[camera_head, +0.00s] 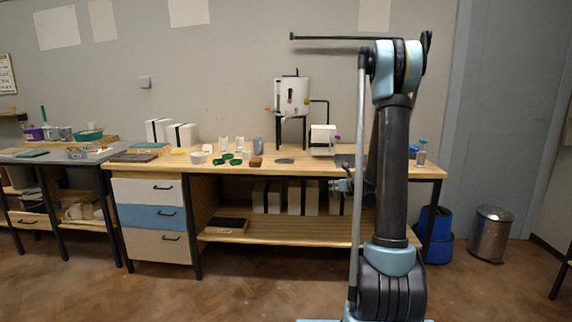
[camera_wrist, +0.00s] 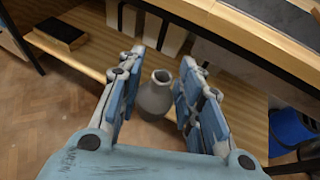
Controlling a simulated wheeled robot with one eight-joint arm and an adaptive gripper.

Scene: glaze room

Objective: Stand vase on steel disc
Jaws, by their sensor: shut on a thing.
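A grey vase (camera_wrist: 156,97) with a narrow neck and open mouth is between the fingers of my gripper (camera_wrist: 160,66) in the wrist view. My gripper is shut on it, and the vase looks close to upright. In the head view my gripper (camera_head: 343,185) is at the workbench's front edge, below the top, partly behind my arm; I cannot make out the vase there. A flat dark grey disc (camera_head: 284,160), which looks like the steel disc, lies on the workbench top to the left of my gripper.
The wooden workbench (camera_head: 225,166) has a lower shelf (camera_head: 290,233) with pale blocks and a dark box (camera_head: 227,226).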

